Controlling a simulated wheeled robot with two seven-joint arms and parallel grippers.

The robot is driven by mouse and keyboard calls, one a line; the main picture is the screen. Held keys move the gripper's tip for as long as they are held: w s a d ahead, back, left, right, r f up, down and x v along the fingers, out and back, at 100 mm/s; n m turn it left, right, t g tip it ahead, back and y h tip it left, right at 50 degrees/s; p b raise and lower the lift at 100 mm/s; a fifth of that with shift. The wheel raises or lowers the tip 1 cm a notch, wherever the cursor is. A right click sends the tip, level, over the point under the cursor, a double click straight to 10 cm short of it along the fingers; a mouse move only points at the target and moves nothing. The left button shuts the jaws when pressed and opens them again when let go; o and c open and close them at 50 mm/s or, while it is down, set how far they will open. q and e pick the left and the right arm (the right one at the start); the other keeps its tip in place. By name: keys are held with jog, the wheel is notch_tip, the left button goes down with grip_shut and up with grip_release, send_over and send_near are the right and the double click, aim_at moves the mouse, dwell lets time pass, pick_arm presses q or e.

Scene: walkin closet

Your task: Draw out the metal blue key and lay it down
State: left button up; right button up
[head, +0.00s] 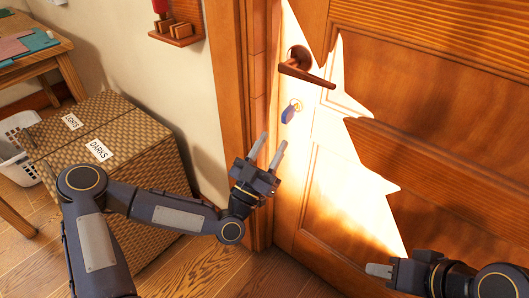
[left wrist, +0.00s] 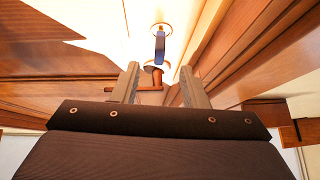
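The blue key (head: 289,115) is at the lock of the wooden door (head: 335,200), below the brown handle (head: 305,72). A ring-shaped lock plate shows around its inner end. In the left wrist view the key (left wrist: 159,47) stands beyond the fingertips, roughly between them. My left gripper (head: 271,144) is open and empty, just below and left of the key, apart from it. In the left wrist view the fingers of my left gripper (left wrist: 160,78) are spread. My right gripper (head: 380,270) is at the lower right, away from the key; its finger gap cannot be made out.
A woven hamper (head: 160,160) labelled lights and darks stands at left, beside a white basket (head: 22,125). A wooden table (head: 72,75) is at upper left. A small wooden wall rack (head: 185,40) hangs above. The door frame (head: 240,110) runs close to my left gripper.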

aim_at(288, 121)
pick_arm(q)
jog(key=shift+p+x, duration=1.2)
jog(key=shift+x, duration=3.3)
grip_shut()
